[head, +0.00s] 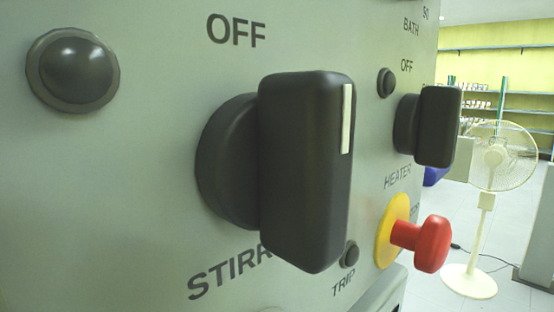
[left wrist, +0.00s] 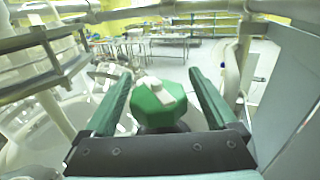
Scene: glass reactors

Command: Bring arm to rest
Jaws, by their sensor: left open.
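My left gripper (left wrist: 160,76) shows in the left wrist view with its two green fingers spread apart. A green faceted knob or cap (left wrist: 152,103) with a white bar on top appears in the gap between the fingers. I see space between it and both fingers, and I cannot tell its exact depth. Neither arm shows in the head view, and my right gripper is in no view.
The head view is filled by a grey-green panel (head: 120,190) with a large black stirrer knob (head: 300,170), a smaller heater knob (head: 437,125) and a red button (head: 432,243). A fan (head: 487,200) stands behind. In the wrist view, metal rails (left wrist: 45,58) run at left.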

